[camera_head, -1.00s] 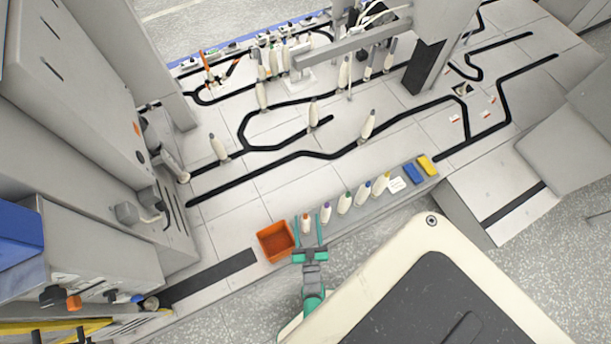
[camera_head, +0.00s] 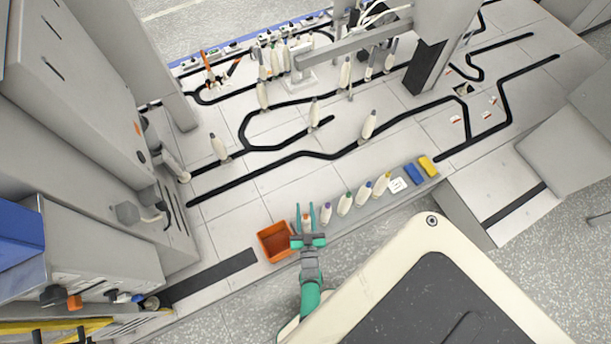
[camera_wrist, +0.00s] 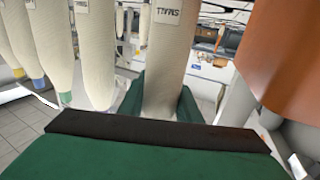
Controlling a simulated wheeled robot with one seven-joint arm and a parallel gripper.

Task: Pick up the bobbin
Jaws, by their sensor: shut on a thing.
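The bobbin (camera_head: 306,220) is cream with an orange tip, and stands upright at the left end of a row of bobbins. My gripper (camera_head: 305,213) has its green fingers on either side of it and is shut on it. In the wrist view the bobbin (camera_wrist: 168,60) bears a "SMALL" label and sits between my green fingers (camera_wrist: 160,108). I cannot tell whether its base touches the surface below.
An orange bin (camera_head: 275,243) stands close to the left of my gripper; its wall (camera_wrist: 288,55) fills the wrist view's right side.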

